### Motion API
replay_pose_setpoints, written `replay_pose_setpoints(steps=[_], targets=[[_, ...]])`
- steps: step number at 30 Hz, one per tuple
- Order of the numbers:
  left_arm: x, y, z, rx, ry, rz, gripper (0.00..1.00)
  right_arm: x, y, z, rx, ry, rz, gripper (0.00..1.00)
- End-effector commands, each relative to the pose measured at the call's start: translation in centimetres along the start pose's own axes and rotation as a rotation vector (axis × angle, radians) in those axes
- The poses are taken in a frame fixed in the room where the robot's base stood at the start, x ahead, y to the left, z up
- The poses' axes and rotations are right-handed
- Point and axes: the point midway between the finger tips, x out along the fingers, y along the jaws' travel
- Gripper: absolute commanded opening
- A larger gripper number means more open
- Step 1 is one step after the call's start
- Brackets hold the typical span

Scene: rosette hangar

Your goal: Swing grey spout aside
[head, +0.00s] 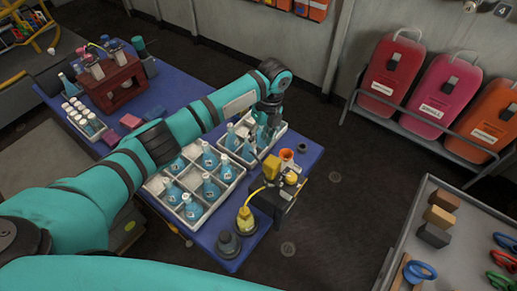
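My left arm reaches in from the left and bends down over the blue table (228,262). My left gripper (262,142) points down above the small white crate (278,133), close to a yellow and black device (271,172) at the table's right edge. The finger gap is too small and dark to read. A thin greyish part beside the device, near the fingertips, may be the grey spout; I cannot tell whether the gripper touches it. My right gripper is not in view.
A divided white crate (209,218) holds several blue bottles. A yellow-topped object (245,220) and a dark grey one (228,243) stand at the table's front. An orange cup (286,155) stands behind the device. Dark floor right of the table is clear.

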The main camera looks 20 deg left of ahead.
Motion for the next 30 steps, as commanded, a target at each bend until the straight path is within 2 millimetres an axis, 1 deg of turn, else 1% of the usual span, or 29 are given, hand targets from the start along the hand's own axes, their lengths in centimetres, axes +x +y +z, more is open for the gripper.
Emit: replay_pose_setpoints(steps=[1,3,6,9,13,27,30], targets=[[-1.1,-0.1,0.1,0.000,-0.001,-0.003,0.32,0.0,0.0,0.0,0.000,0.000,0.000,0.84],[-2.3,0.0,0.0,0.001,-0.001,-0.002,0.32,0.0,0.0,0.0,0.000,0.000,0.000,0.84],[-3.5,0.0,0.1,0.000,-0.001,-0.001,0.32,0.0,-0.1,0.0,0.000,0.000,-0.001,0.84],[-4.1,0.0,0.0,-0.001,0.000,0.001,0.32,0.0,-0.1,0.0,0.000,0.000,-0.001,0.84],[-4.4,0.0,0.0,-0.001,0.000,0.001,0.32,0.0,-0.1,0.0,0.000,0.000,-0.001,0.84],[-4.4,0.0,0.0,0.000,0.000,0.001,0.32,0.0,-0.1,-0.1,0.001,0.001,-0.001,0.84],[-4.3,0.0,0.0,0.000,0.000,0.001,0.32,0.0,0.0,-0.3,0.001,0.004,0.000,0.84]])
